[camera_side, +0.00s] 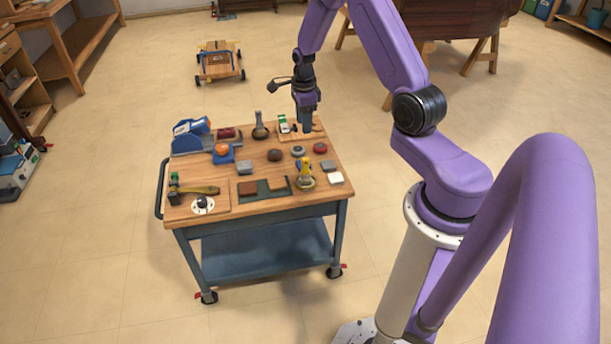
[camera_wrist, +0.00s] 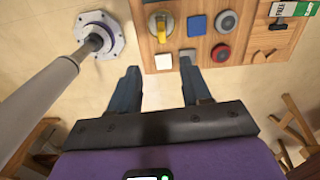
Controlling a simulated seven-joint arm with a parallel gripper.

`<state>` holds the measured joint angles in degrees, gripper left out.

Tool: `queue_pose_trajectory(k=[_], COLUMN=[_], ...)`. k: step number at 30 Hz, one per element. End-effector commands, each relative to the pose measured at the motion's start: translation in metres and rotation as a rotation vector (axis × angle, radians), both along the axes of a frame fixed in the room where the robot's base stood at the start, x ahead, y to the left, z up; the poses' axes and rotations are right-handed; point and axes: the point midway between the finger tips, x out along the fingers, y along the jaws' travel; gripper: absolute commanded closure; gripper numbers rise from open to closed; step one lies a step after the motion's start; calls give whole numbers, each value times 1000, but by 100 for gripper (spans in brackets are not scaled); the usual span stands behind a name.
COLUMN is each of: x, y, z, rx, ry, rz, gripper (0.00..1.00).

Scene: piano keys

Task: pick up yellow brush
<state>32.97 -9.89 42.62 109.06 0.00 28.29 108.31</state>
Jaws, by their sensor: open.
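A yellow upright piece on a round, pale base (camera_side: 305,172) stands near the cart's front right corner. It also shows from above in the wrist view (camera_wrist: 160,28), at the cart edge. A long tool with a dull yellow handle (camera_side: 198,190) lies at the cart's front left. I cannot tell for sure which of these is the brush. My gripper (camera_side: 306,127) points down over the back right of the cart, apart from both. In the wrist view my gripper (camera_wrist: 157,80) has its two fingers spread with nothing between them.
The wooden cart top (camera_side: 240,207) is crowded. A white block (camera_side: 336,177) stands right of the upright yellow piece. A red round piece (camera_side: 320,148), a dark flask-shaped piece (camera_side: 260,130) and a blue machine (camera_side: 192,135) stand further back. Open floor surrounds the cart.

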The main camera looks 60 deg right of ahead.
Motion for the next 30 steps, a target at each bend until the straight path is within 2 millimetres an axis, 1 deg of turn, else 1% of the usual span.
queue_pose_trajectory(k=[1,3,7,24,27,30], x=[-1,-2,-2,-3,-2,-2], y=[-5,-9,-10,-9,-9,-9], z=[-3,-7,-20,-110,-120,-126], rx=[0,1,1,2,1,1], ry=[1,1,3,4,1,1], rz=[-34,-60,-68,-64,-64,-64], gripper=[52,52,52,52,52,52])
